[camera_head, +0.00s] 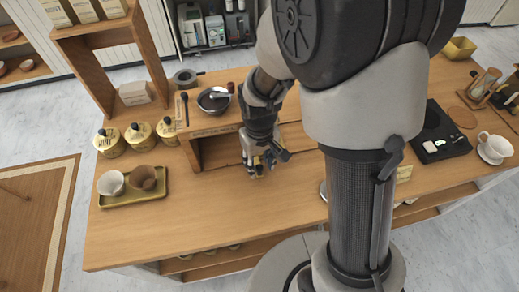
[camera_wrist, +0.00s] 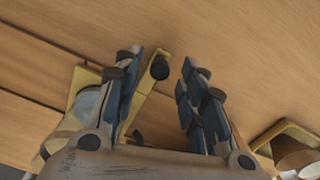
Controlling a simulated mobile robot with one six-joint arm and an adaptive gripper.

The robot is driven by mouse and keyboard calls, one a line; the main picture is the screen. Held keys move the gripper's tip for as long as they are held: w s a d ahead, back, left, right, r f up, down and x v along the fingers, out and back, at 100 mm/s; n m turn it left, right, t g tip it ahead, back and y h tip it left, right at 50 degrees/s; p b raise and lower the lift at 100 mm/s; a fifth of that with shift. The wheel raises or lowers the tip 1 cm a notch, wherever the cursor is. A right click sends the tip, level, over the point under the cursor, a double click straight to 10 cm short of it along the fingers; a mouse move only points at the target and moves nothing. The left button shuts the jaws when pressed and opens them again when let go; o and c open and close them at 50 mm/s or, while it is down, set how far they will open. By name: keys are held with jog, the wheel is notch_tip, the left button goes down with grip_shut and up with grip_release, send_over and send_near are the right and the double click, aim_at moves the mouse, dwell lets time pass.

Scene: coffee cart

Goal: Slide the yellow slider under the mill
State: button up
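The yellow slider (camera_wrist: 82,82) shows in the wrist view as a yellow frame with a black knob (camera_wrist: 160,67), around or under a pale round vessel (camera_wrist: 88,105). My gripper (camera_wrist: 163,75) is open, with its fingers apart and the knob between their tips; contact cannot be told. In the head view my gripper (camera_head: 258,168) is low at the front of the wooden box, and it hides most of the slider. The mill (camera_head: 214,99), a dark bowl with a crank handle, sits on top of the box (camera_head: 212,131), above its open front.
A yellow tray (camera_head: 133,200) with two cups lies left of the box. Several yellow canisters (camera_head: 140,136) stand behind it. A black scale (camera_head: 440,133) and a white cup on a saucer (camera_head: 494,147) are at the right. The counter (camera_head: 215,225) in front is clear.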

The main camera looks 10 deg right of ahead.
notch_tip(320, 180, up, 9)
dwell(0.3)
jog(key=shift+r, duration=0.1)
jog(key=shift+c, duration=0.2)
